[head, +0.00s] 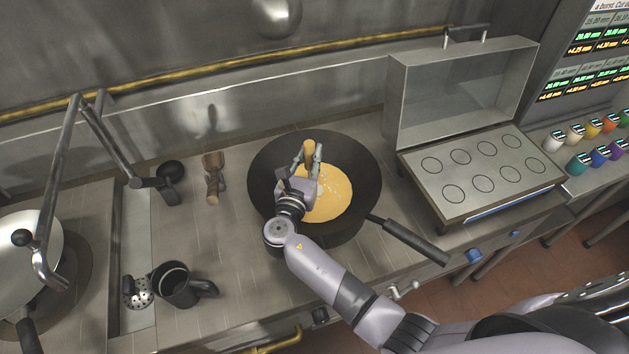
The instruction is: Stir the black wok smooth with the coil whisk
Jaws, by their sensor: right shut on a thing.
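The black wok (365,165) stands on the steel counter, its long dark handle (415,242) pointing to the lower right. A yellow-orange batter (338,189) with several pale lumps lies in its bottom. My right gripper (308,165) is over the wok, shut on an upright tool with a light wooden handle (309,146), likely the coil whisk. The whisk's lower end is hidden behind the gripper, so I cannot tell whether it touches the batter. My left gripper is not in view.
A steel box with its lid up and round marks on its plate (478,176) stands to the right. A wooden-handled tool (213,186) and a black mug (177,286) are left of the wok. Coloured cups (577,134) line the right edge.

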